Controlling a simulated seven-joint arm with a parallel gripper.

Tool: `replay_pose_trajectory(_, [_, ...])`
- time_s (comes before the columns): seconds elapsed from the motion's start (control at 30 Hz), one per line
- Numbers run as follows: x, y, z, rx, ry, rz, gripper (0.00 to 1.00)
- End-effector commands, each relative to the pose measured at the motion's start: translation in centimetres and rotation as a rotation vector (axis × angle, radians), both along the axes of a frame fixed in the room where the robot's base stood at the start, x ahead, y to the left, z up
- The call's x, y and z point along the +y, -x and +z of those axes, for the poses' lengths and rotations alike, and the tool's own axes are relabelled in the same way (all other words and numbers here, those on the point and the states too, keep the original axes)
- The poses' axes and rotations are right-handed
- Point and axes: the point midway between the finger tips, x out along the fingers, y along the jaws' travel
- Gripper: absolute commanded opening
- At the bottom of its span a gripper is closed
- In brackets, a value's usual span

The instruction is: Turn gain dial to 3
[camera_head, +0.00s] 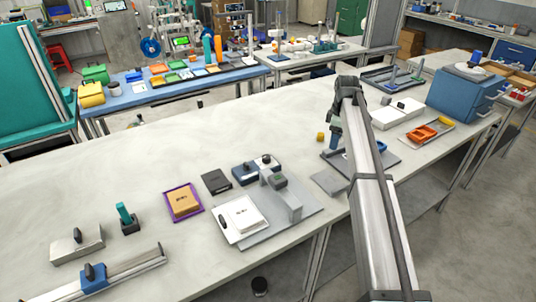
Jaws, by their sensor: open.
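My gripper (334,146) hangs from the end of my arm over the right half of the pale workbench (290,125). It is open, and its fingertips are small in this view. It is near a dark flat tray (385,157) with a blue ring-shaped part, partly hidden by my arm. Which item is the gain dial cannot be told, as no label or scale is legible. Two small knobbed boxes stand left of my gripper: a dark blue one (244,174) and a white-topped one (268,163). A white box with a dark knob (398,113) lies to the right.
A grey stand with a white pad (240,216), a purple tray (171,210) holding a tan block, and a black plate (216,181) lie left of my arm. A yellow cube (320,136) is close by. A blue machine (459,98) stands far right. The bench's back left is clear.

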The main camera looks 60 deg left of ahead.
Motion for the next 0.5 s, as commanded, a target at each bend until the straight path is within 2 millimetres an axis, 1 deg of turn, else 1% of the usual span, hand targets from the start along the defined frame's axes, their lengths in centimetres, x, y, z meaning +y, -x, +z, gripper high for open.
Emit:
replay_pose_trajectory(0.03, [2.1,2.6,0.9,0.001,0.005,0.044,0.61])
replay_pose_trajectory(0.07, [3.1,4.1,1.4,0.003,0.009,0.070,0.61])
replay_pose_trajectory(0.1, [4.3,6.0,2.1,0.005,0.014,0.105,0.61])
replay_pose_trajectory(0.17, [6.1,8.9,3.1,0.007,0.022,0.153,0.61])
replay_pose_trajectory(0.2, [7.1,10.7,3.7,0.008,0.028,0.183,0.61])
replay_pose_trajectory(0.3, [9.2,14.9,5.1,0.012,0.039,0.251,0.61])
replay_pose_trajectory(0.4, [10.6,18.1,6.1,0.014,0.047,0.303,0.61])
replay_pose_trajectory(0.5, [11.4,20.2,6.7,0.016,0.054,0.336,0.61])
